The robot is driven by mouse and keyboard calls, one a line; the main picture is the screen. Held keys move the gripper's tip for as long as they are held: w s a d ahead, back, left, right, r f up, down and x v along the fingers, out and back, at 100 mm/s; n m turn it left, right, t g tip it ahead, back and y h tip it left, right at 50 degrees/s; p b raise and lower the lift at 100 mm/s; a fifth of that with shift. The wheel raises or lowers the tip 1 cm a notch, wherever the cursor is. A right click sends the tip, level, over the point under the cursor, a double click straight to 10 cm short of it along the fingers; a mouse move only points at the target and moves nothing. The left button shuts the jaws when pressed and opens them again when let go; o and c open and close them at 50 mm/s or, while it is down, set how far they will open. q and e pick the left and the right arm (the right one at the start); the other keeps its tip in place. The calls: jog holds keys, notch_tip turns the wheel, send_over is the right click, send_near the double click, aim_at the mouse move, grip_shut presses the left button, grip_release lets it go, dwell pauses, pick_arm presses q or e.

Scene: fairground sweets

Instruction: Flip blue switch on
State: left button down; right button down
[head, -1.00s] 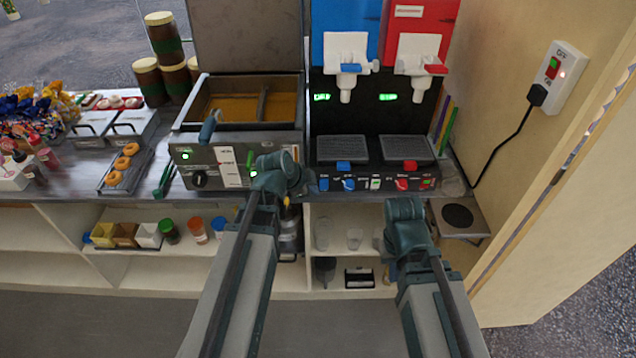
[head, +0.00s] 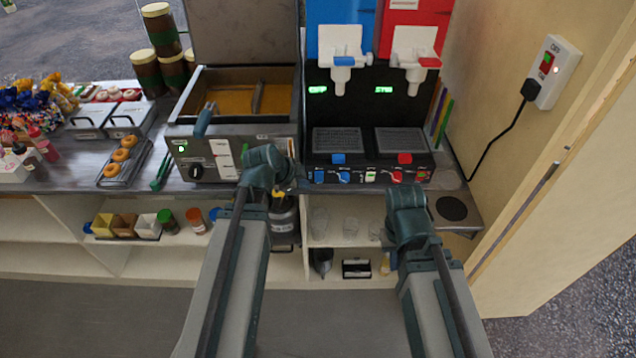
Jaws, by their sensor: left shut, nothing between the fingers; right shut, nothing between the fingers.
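The two-tank drink machine stands at the back, with a blue tank (head: 340,17) and a red tank (head: 415,14). On its black lower front is a row of small controls, including a blue switch (head: 319,175) at the left end and a blue knob-like control (head: 344,177) beside it. Whether the blue switch is on or off is too small to tell. My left gripper (head: 288,182) is shut and empty, just left of the panel, its fingers partly hidden by its wrist. My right gripper (head: 404,205) is shut and empty below the panel's right end, its fingertips mostly hidden.
A fryer (head: 240,145) with an open lid stands left of the machine. A donut tray (head: 124,162) and jars (head: 148,78) are further left. Shelves with cups lie below the counter.

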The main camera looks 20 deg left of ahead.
aim_at(316, 181)
pick_arm(q)
jog(key=shift+w+d+f+b, duration=0.2)
jog(key=shift+w+f+b, duration=1.95)
jog(key=shift+w+b, duration=0.1)
jog(key=shift+w+d+f+b, duration=0.15)
jog(key=shift+w+f+b, duration=2)
jog(key=shift+w, duration=0.1)
jog(key=shift+w+f, duration=0.15)
jog(key=shift+w, duration=0.1)
